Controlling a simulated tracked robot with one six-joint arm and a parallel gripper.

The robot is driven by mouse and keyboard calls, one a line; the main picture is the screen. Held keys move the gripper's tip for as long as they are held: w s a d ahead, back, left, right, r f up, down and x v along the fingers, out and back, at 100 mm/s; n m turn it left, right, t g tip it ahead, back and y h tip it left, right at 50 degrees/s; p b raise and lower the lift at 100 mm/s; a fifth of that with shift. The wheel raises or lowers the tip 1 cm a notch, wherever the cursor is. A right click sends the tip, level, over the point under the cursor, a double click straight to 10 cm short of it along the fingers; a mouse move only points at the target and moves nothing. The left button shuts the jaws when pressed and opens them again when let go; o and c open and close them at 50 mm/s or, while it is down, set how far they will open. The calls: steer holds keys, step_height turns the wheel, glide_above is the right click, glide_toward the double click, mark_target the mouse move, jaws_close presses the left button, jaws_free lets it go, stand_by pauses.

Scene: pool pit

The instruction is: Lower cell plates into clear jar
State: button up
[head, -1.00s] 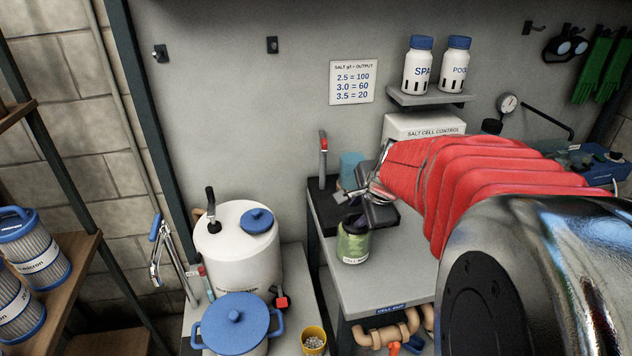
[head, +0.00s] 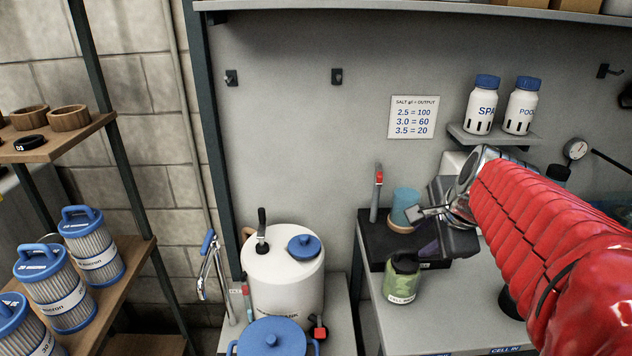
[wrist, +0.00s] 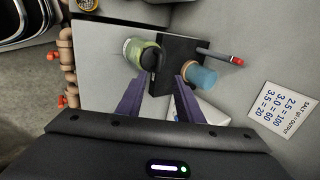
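A green-tinted jar (head: 402,283) with a dark top and a pale label stands on the grey counter; it also shows in the wrist view (wrist: 134,51). A dark rounded piece (wrist: 152,58) shows at its mouth; I cannot tell whether this belongs to the cell plates. A bluish, tan-based cylinder (head: 405,205) stands behind on a black block; I cannot tell whether it is the clear jar. My gripper (head: 428,232) is above and right of the green jar. In the wrist view its two purple fingers (wrist: 160,84) are apart, with nothing visible between them.
The black block (wrist: 181,50) carries a grey, red-marked tool (head: 377,190). A white tank (head: 284,285) and blue-lidded pot (head: 270,340) stand left of the counter. A small shelf (head: 492,138) with two white bottles is above my arm. Counter in front of the jar is clear.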

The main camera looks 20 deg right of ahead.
steer(key=v, duration=0.3)
steer(key=shift+s+r, duration=0.15)
steer(key=shift+s, duration=0.05)
steer(key=shift+s, duration=0.1)
stand_by(0.7)
